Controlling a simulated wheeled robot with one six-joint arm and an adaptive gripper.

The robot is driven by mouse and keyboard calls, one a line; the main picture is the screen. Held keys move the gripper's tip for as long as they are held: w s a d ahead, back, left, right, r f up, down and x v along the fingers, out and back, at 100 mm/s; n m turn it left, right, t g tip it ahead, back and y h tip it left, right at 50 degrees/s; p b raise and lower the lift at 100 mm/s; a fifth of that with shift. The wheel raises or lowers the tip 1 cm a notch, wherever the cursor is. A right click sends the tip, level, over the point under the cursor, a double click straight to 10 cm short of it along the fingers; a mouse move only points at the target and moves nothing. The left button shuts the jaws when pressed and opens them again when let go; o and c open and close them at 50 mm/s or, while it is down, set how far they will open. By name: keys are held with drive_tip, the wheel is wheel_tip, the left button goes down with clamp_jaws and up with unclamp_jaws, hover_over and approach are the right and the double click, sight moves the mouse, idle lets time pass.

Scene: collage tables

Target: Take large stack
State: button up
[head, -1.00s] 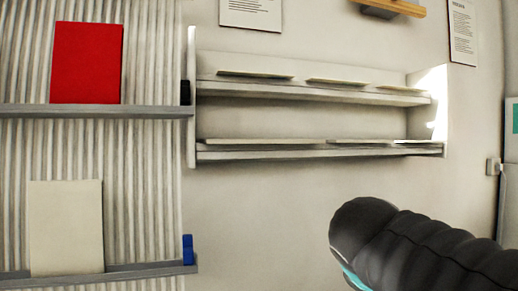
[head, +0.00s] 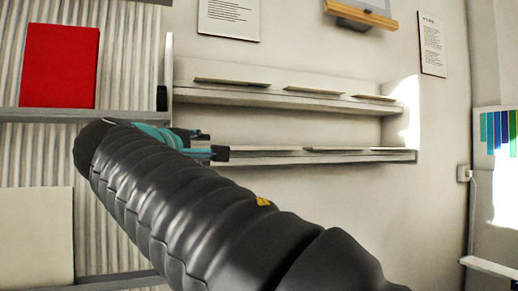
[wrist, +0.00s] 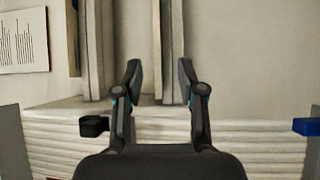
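Thin flat pale stacks lie on two wall shelves in the head view. The upper shelf (head: 290,101) bears a left stack (head: 232,82), a middle stack (head: 314,90) and a right stack (head: 375,97). Low pale sheets or stacks (head: 345,149) lie on the lower shelf (head: 330,159), partly hidden by my gripper. I cannot tell which stack is the large one. My gripper (head: 211,144) appears in front of the left end of the lower shelf. In the wrist view my gripper (wrist: 160,82) is open, with nothing between its fingers.
A corrugated panel (head: 120,215) on the left has ledges with a red board (head: 60,66) and a cream board (head: 36,235). The wrist view is turned sideways and shows a black clip (wrist: 93,126) and blue clip (wrist: 305,127). The wall below the shelves is bare.

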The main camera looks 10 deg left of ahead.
sight(232, 148)
drive_tip(key=w, duration=0.3)
drive_tip(key=w+d+p, duration=0.1)
drive_tip(key=w, duration=0.5)
drive_tip(key=shift+w+d+r, duration=0.15)
drive_tip(key=shift+w+r, duration=0.05)
drive_tip(key=shift+r, duration=0.05)
drive_tip(key=shift+w+f+p, duration=0.1)
drive_tip(key=shift+w+p, duration=0.2)
drive_tip(key=shift+w, duration=0.05)
clamp_jaws()
